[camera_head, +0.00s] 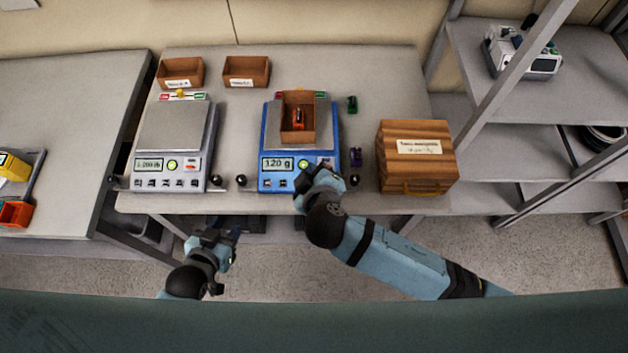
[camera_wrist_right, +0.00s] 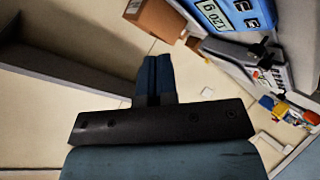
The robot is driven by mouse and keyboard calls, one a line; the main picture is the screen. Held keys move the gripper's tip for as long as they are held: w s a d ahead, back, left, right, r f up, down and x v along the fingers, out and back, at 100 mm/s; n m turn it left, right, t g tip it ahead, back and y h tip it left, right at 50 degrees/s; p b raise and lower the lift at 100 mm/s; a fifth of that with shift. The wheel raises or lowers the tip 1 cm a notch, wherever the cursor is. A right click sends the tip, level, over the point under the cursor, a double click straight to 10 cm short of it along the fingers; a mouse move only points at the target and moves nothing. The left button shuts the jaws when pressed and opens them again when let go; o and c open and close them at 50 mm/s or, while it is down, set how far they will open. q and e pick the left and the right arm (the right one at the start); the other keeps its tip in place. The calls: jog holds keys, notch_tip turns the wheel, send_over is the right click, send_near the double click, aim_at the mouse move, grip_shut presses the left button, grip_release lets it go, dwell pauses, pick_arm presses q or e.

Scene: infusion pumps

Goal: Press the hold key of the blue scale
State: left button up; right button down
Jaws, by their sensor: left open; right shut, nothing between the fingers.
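The blue scale (camera_head: 269,140) stands on the table in the head view, its display reading 120 g. A brown wooden box (camera_head: 298,131) with a small orange-red item in it sits on its pan. My right gripper (camera_head: 318,176) is shut and empty, over the right part of the scale's front panel, where it hides some keys. I cannot tell whether it touches a key. In the right wrist view, the shut fingers (camera_wrist_right: 155,78) show, with the scale's display (camera_wrist_right: 208,14) at the top right. My left gripper (camera_head: 226,240) is open and empty, in front of the table.
A grey scale (camera_head: 172,145) stands left of the blue one. Two small wooden boxes (camera_head: 181,72) (camera_head: 246,71) stand at the back. A large wooden case (camera_head: 417,155) stands to the right. Small green (camera_head: 352,104) and purple (camera_head: 356,156) items lie between it and the blue scale.

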jog(key=shift+a+f, duration=0.15)
jog(key=shift+a, duration=0.15)
jog(key=f+b, duration=0.2)
jog(key=w+f+b, duration=0.1)
jog(key=f+b, duration=0.2)
jog(key=w+f+b, duration=0.1)
jog(key=f+b, duration=0.1)
jog(key=f, duration=0.1)
jog(key=shift+w, duration=0.1)
jog(key=shift+w+f, duration=0.1)
jog(key=shift+f, duration=0.15)
dwell(0.7)
